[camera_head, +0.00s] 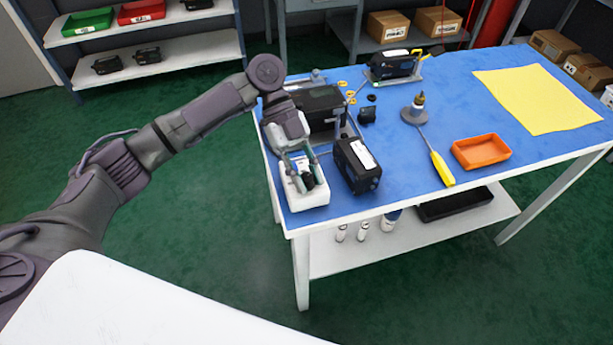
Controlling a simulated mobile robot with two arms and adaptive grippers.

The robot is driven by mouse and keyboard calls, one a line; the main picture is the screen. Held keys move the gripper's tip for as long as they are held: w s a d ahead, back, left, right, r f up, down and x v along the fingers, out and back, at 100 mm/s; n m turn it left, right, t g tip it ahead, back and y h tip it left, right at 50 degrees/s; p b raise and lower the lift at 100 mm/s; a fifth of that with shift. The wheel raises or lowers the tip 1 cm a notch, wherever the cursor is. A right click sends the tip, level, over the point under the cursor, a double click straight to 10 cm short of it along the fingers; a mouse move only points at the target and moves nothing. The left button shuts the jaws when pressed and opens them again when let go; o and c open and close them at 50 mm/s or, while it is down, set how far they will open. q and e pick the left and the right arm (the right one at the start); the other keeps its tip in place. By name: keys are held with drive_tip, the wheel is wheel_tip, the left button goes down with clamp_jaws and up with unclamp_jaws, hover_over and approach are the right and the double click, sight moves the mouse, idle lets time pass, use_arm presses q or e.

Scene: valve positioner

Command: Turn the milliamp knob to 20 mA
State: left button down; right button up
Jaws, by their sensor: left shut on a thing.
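My left gripper (305,172) reaches down from the left over the near left corner of the blue table. Its fingers are shut on a small black knob (308,181) on a white box (310,200). The fingers hide part of the knob and of the box's top. No scale or reading on the box can be made out. My right gripper is not in view.
A black device (357,166) stands close to the right of the white box. A larger black device (320,104) is behind it. The blue table (410,185) also holds a yellow-handled screwdriver (442,169), an orange tray (481,165) and a yellow sheet (535,98).

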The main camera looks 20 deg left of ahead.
use_arm(q)
drive_tip(key=shift+f, duration=0.1)
idle(0.4)
drive_tip(key=c, duration=1.2)
unclamp_jaws()
drive_tip(key=v, duration=1.2)
drive_tip(key=shift+w+d, duration=0.1)
drive_tip(key=shift+d, duration=0.05)
